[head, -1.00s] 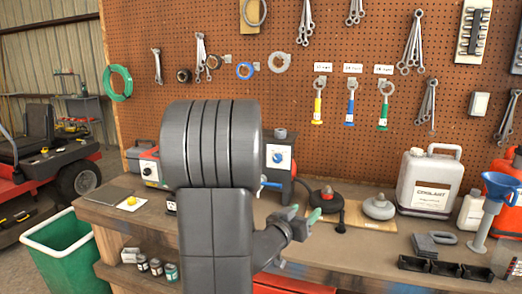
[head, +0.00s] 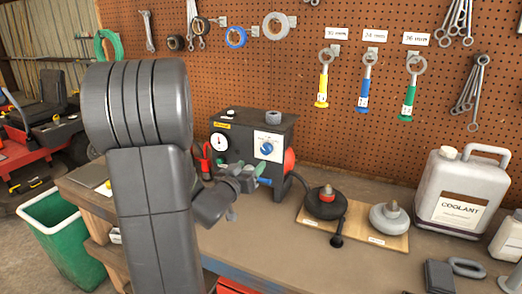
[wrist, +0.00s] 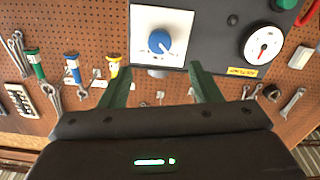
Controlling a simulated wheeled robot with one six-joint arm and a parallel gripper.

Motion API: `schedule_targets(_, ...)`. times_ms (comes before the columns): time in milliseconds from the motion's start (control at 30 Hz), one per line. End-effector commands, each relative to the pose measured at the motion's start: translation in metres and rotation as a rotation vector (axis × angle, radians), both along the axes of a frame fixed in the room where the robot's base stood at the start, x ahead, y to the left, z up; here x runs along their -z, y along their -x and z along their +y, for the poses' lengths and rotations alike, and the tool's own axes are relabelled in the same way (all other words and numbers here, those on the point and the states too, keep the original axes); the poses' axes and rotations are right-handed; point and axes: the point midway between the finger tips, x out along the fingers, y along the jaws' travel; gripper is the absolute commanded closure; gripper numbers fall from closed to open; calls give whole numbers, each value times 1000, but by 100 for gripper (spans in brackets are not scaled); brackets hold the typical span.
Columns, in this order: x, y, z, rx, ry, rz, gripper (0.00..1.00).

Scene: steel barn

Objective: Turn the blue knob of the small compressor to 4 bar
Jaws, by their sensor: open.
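The small compressor (head: 247,125) is a dark box on the workbench, left of centre in the head view. Its blue knob (head: 267,148) sits on a white square plate, right of a round white gauge (head: 219,142). In the wrist view, which looks upside down, the knob (wrist: 160,42) has a pale pointer mark; the gauge (wrist: 263,45) shows a red needle. The scale is too small to read. My gripper (head: 262,174) is open and empty in front of the compressor, below the knob in the head view. In the wrist view its fingers (wrist: 157,78) point towards the knob plate, apart from the knob.
A wooden board (head: 360,226) with two round, knobbed pieces lies right of the compressor. A coolant canister (head: 458,192) stands further right. Wrenches hang on the pegboard (head: 285,60) behind. A green bin (head: 68,235) stands left. The bench front is clear near the middle.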

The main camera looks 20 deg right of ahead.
Motion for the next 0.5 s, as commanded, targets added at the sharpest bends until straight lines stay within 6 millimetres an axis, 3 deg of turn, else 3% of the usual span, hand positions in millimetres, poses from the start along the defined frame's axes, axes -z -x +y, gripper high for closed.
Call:
schedule_targets(300,-2,-44,-53,3,0,1,43)
schedule_targets(500,-1,-62,-74,1,-1,1,43)
